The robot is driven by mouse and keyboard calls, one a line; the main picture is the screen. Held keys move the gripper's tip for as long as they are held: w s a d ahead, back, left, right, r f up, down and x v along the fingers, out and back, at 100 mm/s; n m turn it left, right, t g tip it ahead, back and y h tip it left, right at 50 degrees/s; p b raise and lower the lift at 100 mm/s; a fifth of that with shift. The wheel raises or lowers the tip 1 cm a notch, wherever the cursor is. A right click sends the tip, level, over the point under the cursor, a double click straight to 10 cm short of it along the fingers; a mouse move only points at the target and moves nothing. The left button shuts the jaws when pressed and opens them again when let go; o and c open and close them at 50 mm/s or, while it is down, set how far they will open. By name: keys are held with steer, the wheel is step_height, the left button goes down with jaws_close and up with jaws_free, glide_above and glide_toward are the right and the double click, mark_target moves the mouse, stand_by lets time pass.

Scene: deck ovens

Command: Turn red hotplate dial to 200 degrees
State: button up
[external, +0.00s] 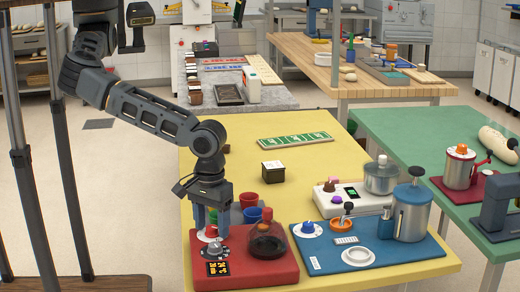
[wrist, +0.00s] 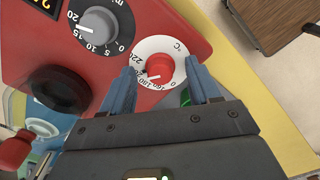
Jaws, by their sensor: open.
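The red hotplate (external: 270,268) stands at the front of the yellow table, with a flask of dark liquid on it. Its red dial (wrist: 160,69) sits on a white ring scale marked in °C; 160, 180 and 220 are readable, but I cannot tell the pointer's exact setting. My gripper (external: 211,226) points down over the hotplate's left part. In the wrist view its two blue fingers stand open on either side of the red dial, and I cannot tell whether they touch it. In the external view the fingers partly hide the dial.
A grey dial (wrist: 97,25) with its own scale and an orange-lit display (external: 218,268) sit beside the red dial. Red and blue cups (external: 249,201) stand behind the hotplate. A blue station (external: 330,262) with a metal canister (external: 411,212) is to the right. The yellow table's middle is mostly clear.

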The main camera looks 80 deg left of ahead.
mark_target(212, 227)
steer(key=shift+r, duration=0.1)
step_height(212, 227, up, 8)
steer(key=shift+f, duration=0.2)
stand_by(0.7)
